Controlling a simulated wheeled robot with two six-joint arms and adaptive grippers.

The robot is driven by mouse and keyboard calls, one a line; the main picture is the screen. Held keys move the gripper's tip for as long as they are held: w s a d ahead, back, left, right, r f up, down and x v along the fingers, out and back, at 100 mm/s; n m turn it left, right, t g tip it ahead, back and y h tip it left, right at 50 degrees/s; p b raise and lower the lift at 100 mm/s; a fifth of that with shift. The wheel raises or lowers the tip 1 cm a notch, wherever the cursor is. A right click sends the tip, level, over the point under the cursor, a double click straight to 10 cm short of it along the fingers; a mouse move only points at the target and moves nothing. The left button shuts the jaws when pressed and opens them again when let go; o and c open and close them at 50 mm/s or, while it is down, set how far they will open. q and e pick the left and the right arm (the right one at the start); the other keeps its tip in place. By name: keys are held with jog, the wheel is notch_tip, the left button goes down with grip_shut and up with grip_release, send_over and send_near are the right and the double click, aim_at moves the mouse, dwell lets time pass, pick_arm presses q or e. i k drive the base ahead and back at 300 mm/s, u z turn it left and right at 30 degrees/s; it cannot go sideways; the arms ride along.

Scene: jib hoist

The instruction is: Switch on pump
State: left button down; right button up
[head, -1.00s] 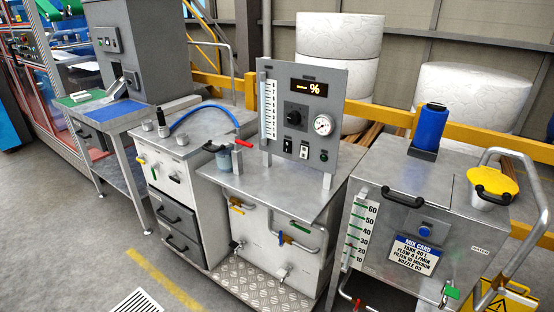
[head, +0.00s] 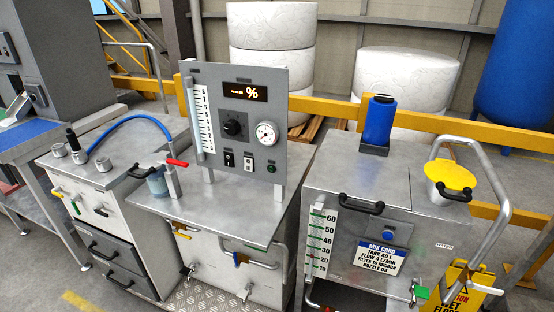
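A grey upright control panel (head: 233,150) stands on a metal bench in the middle of the head view. It carries a display (head: 246,92) with a "%" sign, a black knob (head: 233,126), a round gauge (head: 266,134), a black rocker switch (head: 229,159), a second rocker switch (head: 248,162) with a white plate, and a small dark green round button or lamp (head: 271,167). The switch labels are too small to read, so I cannot tell which one is for the pump. Neither of my grippers is in view.
A metal tank (head: 370,195) with a blue canister (head: 379,122), level scale and yellow-lidded cup (head: 452,177) stands at right. A clear cup (head: 157,183) and red-handled valve (head: 176,162) are left of the panel. A yellow wet-floor sign (head: 463,285) stands at lower right.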

aim_at(227, 157)
jog(key=z, duration=0.3)
jog(key=i, duration=1.05)
jog(key=u, duration=0.3)
